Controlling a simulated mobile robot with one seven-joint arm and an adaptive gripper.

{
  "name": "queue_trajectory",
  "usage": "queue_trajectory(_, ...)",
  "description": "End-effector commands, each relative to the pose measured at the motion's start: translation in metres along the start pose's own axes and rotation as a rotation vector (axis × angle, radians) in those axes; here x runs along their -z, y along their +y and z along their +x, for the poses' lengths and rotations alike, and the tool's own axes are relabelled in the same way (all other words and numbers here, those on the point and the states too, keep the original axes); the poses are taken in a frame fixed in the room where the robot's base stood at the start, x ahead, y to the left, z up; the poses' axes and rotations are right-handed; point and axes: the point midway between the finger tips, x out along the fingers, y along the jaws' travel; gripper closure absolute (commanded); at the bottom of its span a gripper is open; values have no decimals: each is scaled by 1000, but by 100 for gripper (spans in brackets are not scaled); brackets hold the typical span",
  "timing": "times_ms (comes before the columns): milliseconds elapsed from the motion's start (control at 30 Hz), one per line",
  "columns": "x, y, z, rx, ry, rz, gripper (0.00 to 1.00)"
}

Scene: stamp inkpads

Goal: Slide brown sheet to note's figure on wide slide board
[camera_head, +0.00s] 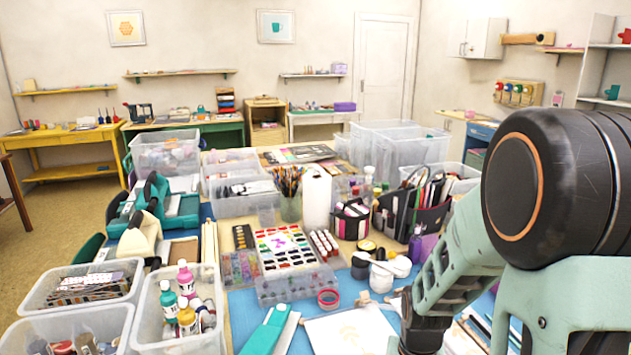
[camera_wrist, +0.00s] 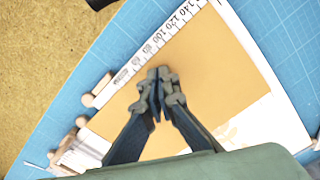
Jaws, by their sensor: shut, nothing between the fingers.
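In the wrist view the brown sheet (camera_wrist: 200,60) lies flat on a white slide board, against a number scale (camera_wrist: 150,47). Readable figures include 140, 120, 100 and 80. My gripper (camera_wrist: 157,80) is shut and empty, with its fingertips over the brown sheet near the scale; I cannot tell whether they touch it. The slide board's white edge (camera_wrist: 262,60) shows along the right. My gripper hides part of the sheet. I cannot make out a note with a figure in either view. In the head view my arm covers the lower right.
Wooden knobs (camera_wrist: 97,90) sit at the board's left end. A blue mat (camera_wrist: 70,90) lies beneath. In the head view a white sheet with a pale print (camera_head: 345,332), a teal tool (camera_head: 268,330) and a clear paint box (camera_head: 297,285) crowd the front of the table.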

Motion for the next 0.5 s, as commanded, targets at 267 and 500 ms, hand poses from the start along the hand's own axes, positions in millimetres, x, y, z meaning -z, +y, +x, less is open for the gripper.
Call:
queue_trajectory(267,0,0,-24,0,2,0,100)
queue_trajectory(500,1,0,-44,1,3,0,100)
